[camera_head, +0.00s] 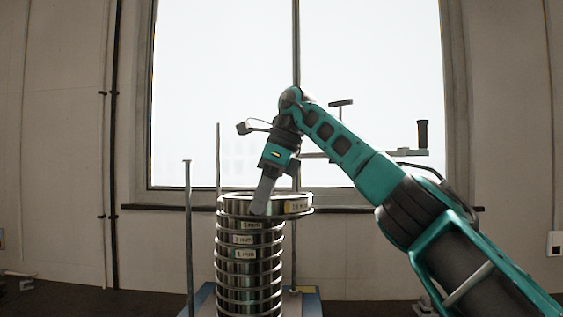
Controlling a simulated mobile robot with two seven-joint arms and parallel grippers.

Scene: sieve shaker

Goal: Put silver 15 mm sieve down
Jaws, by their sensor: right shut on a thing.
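The silver 15 mm sieve (285,210) is the wide ring at the top of a column of sieves; its label is only partly readable at its right side. My right gripper (262,203) reaches down from above and is shut on the near part of its rim. The sieve sits at the top of the stack (250,268), a little off to the right of it. I cannot tell whether it rests on the stack or hangs just above it. My left gripper is not in view.
The stack has several silver sieves with white labels and stands on a blue base (308,304). A thin upright rod (189,240) stands left of it, and another (218,160) behind. A bar with a black crank handle (422,135) shows behind my right arm.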

